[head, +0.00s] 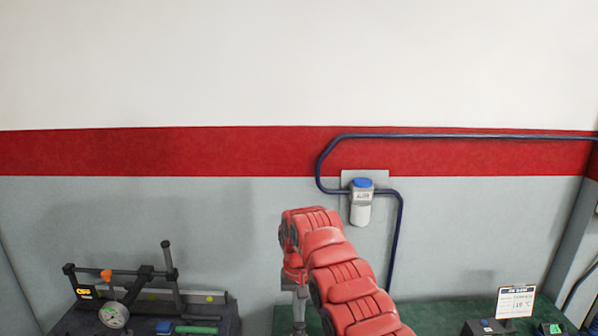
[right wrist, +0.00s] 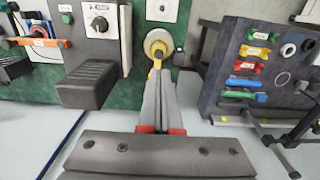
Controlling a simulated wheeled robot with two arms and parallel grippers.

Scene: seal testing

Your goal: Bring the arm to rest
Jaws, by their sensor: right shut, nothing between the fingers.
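My red right arm (head: 345,280) rises from the bottom of the head view and bends over at its top. Its right gripper (head: 299,312) hangs straight down over the green-topped bench, its tips cut off by the lower edge. In the right wrist view the two grey fingers of the right gripper (right wrist: 157,75) lie together, shut and empty. A round yellow and white part (right wrist: 158,43) shows just beyond the fingertips; I cannot tell whether they touch it. My left arm and gripper are not in view.
A dark bench at the left carries a black frame (head: 120,271) and a dial gauge (head: 113,315). A sign (head: 516,302) stands at the right. In the wrist view, a dark block (right wrist: 90,85) is left of the fingers and a dark board (right wrist: 228,60) with coloured pieces is right.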

